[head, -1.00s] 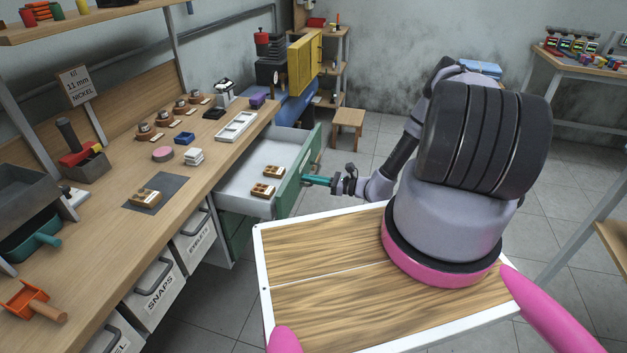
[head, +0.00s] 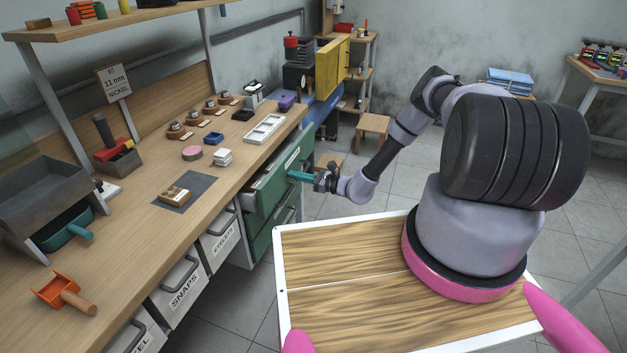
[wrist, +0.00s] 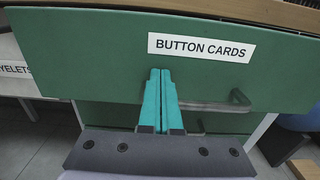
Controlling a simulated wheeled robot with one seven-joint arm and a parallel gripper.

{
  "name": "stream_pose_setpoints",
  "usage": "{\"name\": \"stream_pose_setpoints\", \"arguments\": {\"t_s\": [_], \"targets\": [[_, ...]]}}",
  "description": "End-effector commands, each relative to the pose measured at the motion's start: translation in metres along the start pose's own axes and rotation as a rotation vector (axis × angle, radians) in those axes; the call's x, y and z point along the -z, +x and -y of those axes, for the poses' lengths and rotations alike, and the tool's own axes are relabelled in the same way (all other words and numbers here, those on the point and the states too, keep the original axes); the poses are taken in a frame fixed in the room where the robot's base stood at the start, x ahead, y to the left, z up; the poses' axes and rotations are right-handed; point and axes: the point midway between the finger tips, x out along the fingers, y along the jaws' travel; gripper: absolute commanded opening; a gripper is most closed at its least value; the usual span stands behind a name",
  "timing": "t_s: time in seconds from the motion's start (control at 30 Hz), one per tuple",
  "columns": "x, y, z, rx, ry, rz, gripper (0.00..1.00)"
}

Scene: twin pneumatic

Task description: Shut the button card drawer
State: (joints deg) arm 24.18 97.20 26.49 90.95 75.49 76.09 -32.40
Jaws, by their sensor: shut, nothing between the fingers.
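The button card drawer (head: 274,190) has a green front under the workbench edge.
The wooden workbench (head: 135,245) holds trays, stamps and small parts. White bins, one marked SNAPS (head: 184,290) and one marked EYELETS (head: 223,238), sit left of the drawer. A stool (head: 372,124) stands beyond. The tiled floor on the right is open.

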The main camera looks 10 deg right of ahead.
Motion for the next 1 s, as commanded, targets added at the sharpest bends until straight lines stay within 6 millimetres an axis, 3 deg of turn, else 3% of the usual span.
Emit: {"name": "stream_pose_setpoints", "arguments": {"t_s": [0.2,0.4,1.0], "targets": [[0.0,0.043,-0.001,-0.003,-0.002,0.001,0.0],[0.0,0.065,0.0,-0.002,-0.002,0.0,0.0],[-0.002,0.077,0.0,-0.001,-0.001,0.003,0.0]]}}
